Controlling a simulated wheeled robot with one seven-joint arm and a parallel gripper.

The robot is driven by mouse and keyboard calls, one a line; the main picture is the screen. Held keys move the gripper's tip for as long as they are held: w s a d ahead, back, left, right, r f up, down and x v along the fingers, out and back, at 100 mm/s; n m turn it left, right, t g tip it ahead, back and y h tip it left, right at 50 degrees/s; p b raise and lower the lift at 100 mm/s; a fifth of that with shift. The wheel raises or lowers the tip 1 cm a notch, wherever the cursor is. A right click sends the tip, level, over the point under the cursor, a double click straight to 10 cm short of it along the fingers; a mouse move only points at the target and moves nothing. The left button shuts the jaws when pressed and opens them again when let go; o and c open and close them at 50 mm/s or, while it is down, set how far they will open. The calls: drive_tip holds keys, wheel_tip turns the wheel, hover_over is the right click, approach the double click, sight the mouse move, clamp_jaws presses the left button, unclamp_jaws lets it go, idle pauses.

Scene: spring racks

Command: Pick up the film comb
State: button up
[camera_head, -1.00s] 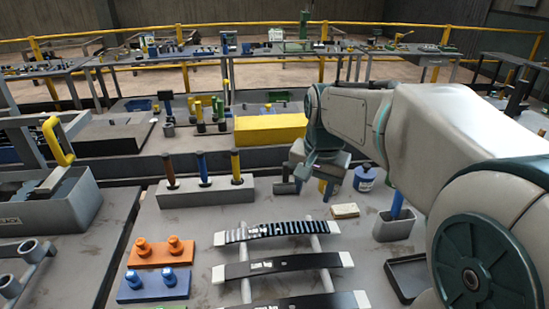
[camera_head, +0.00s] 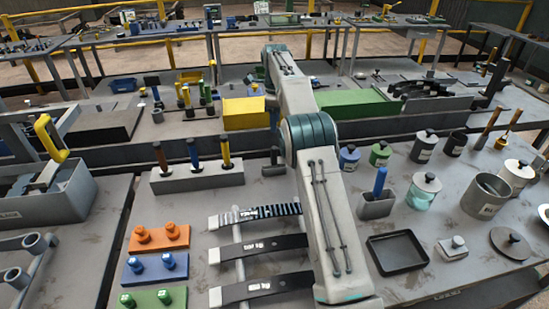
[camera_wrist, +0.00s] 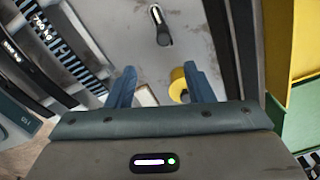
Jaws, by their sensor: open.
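A curved dark strip with light, comb-like teeth (camera_head: 285,211) lies across a pale rack on the bench and looks like the film comb. Its label is too small to read in the head view. A toothed strip also shows at the upper left of the wrist view (camera_wrist: 68,45). My gripper (camera_wrist: 160,86) is open, with its two blue fingers apart and nothing held between them. The toothed strip lies off to the left of the fingers in that view. In the head view my arm hides the gripper.
Two plain dark strips (camera_head: 264,247) lie in front of the toothed one. Orange (camera_head: 158,237), blue and green peg blocks stand left of them. A grey block with upright handles (camera_head: 197,177) stands behind. A black tray (camera_head: 398,252) and several pots stand right of my arm.

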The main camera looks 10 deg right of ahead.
sight(274, 154)
drive_tip(key=shift+m, duration=0.6)
drive_tip(key=f, duration=0.6)
drive_tip(key=w+f, duration=0.1)
drive_tip(key=f, duration=0.3)
drive_tip(key=shift+f+p, duration=0.85)
drive_tip(key=shift+f, duration=1.8)
clamp_jaws()
